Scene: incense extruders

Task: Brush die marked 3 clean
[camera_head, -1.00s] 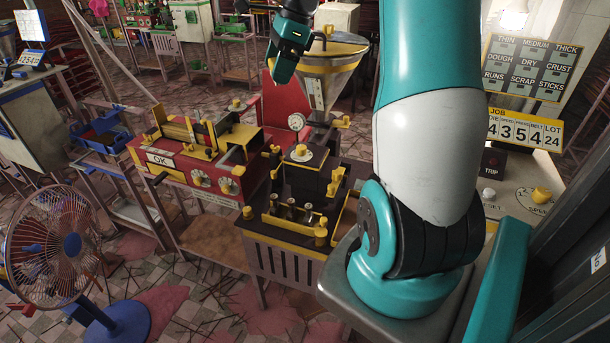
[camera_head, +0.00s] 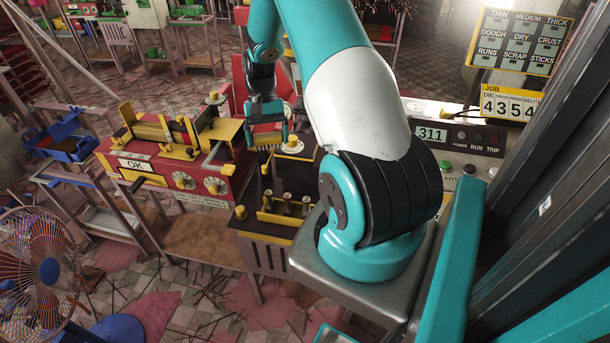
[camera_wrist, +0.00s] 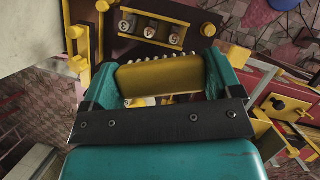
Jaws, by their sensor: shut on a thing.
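My gripper (camera_wrist: 164,82) is shut on a yellow brush (camera_wrist: 158,76) with a row of pale bristles along its far edge. In the head view my gripper (camera_head: 268,138) hangs over the dark extruder bench, behind the die rack. The yellow-edged rack (camera_head: 268,216) holds a short row of round metal dies. In the wrist view the dies (camera_wrist: 150,30) sit in the rack just beyond the bristles, with numbers on their faces. The bristles look apart from the dies.
A red and yellow machine (camera_head: 168,170) with an OK label stands left of the bench. Yellow knobs and posts (camera_wrist: 208,29) stand beside the rack. A control panel (camera_head: 460,140) is at right. A fan (camera_head: 38,270) stands on the floor at front left.

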